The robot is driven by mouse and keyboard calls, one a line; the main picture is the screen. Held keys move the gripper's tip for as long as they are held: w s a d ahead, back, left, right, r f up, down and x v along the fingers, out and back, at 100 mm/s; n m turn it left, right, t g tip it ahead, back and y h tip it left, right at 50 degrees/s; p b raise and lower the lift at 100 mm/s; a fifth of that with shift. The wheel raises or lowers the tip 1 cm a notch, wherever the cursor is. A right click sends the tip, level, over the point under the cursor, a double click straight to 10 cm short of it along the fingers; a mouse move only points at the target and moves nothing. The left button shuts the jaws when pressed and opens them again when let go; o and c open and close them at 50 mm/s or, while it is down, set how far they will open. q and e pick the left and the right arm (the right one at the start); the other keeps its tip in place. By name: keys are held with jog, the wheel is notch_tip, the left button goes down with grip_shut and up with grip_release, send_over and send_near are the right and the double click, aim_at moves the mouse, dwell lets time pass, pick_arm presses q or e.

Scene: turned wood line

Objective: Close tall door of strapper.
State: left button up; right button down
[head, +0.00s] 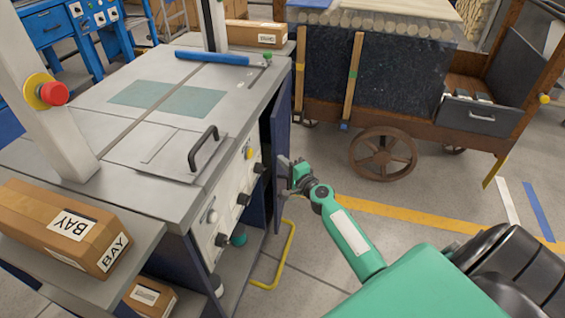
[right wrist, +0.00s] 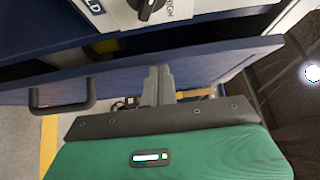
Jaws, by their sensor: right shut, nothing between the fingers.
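The strapper (head: 190,225) is a grey-topped machine with a white knob panel on its front. Its tall dark blue door (head: 281,115) stands ajar at the far end of the front, with a dark opening beside it. My right gripper (head: 288,172) is at the door's outer face, shut and empty. In the right wrist view the door (right wrist: 205,66) crosses the picture as a slanted blue panel with a dark bar handle (right wrist: 62,107) at left. The closed fingertips (right wrist: 157,72) are at the door; whether they touch it I cannot tell. My left gripper is out of view.
A yellow floor loop (head: 286,258) stands near the strapper's base. A wooden cart (head: 430,125) with spoked wheels is beyond the door. Boxes (head: 75,225) lie on the near shelf. Open floor with a yellow line (head: 400,215) is at right.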

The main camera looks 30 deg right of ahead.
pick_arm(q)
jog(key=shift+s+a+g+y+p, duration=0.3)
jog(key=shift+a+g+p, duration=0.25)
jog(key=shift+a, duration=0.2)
pick_arm(e)
jog(key=shift+m+h, duration=0.4)
jog(key=shift+h, duration=0.2)
jog(key=w+a, duration=0.1)
jog(key=a, duration=0.1)
jog(key=w+a, duration=0.1)
jog(key=w, duration=0.1)
jog(key=shift+w+a+r, duration=0.1)
jog(key=shift+w+a, duration=0.05)
jog(key=shift+a, duration=0.25)
